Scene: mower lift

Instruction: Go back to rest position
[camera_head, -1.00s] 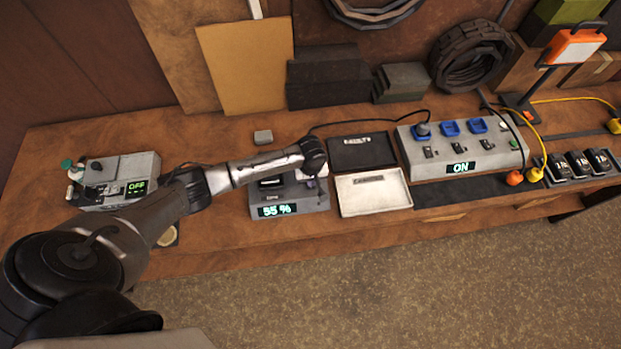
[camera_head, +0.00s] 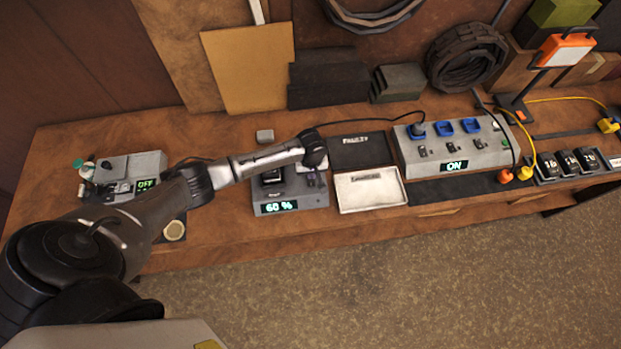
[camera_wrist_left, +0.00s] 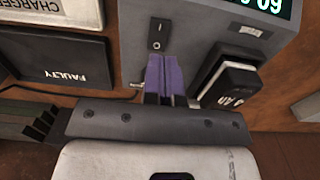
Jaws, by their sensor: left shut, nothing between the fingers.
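My left gripper (camera_wrist_left: 163,72) shows in the left wrist view with its purple fingers shut together and empty. The fingers are beside a small black rocker switch (camera_wrist_left: 158,34) on the grey charger; I cannot tell whether they touch it. In the head view my left arm reaches in from the left, and its wrist hides part of the charger (camera_head: 290,207), whose display reads 60 %. A black battery (camera_head: 271,176) sits in the charger and also shows in the left wrist view (camera_wrist_left: 231,84). My right gripper is in neither view.
A black tray marked FAULTY (camera_head: 362,151) and a white tray (camera_head: 370,190) lie right of the charger. A power strip (camera_head: 470,150) reads ON. A grey device (camera_head: 125,175) reading OFF stands at the left. Several batteries, cables and a work lamp (camera_head: 565,50) are at the right.

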